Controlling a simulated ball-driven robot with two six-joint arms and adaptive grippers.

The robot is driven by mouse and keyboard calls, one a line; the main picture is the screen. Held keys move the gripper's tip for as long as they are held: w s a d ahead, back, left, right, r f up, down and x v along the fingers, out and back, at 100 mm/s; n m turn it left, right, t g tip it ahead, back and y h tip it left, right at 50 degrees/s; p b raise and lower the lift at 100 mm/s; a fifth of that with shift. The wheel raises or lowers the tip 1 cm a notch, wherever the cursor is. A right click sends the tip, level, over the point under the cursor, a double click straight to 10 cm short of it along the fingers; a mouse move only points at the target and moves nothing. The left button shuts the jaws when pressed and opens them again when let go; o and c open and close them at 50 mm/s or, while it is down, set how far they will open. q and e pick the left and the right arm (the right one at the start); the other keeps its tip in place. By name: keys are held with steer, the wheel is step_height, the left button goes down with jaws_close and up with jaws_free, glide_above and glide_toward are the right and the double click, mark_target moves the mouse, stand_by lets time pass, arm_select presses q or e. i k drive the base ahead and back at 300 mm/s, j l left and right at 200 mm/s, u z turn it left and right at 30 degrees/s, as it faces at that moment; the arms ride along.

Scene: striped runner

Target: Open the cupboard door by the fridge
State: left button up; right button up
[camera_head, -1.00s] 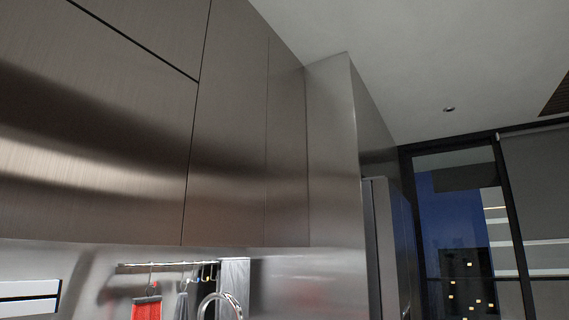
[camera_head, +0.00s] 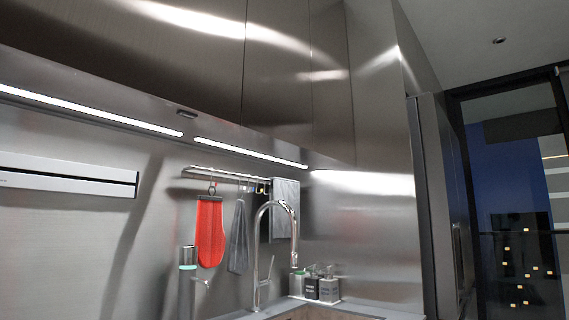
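The upper cupboards are flat brushed-metal fronts along the top of the view. The cupboard door (camera_head: 331,85) closest to the fridge is a narrow panel beside a tall metal side panel (camera_head: 378,150), and it looks shut. A wider cupboard door (camera_head: 277,75) sits to its left, also shut. I see no handles on them. The fridge (camera_head: 436,200) shows edge-on at the right, past the side panel. Neither of my grippers is in view.
Below the cupboards, a rail (camera_head: 225,175) holds a red mitt (camera_head: 211,232) and grey cloths. A window (camera_head: 515,220) is at the far right.

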mark_target(333, 134)
steer(key=i+l+u, duration=0.1)
steer(key=u, duration=0.35)
steer(key=i+l+u, duration=0.1)
steer(key=l+u, duration=0.2)
steer(key=u, duration=0.2)
steer(key=l+u, duration=0.25)
steer(key=u, duration=0.2)
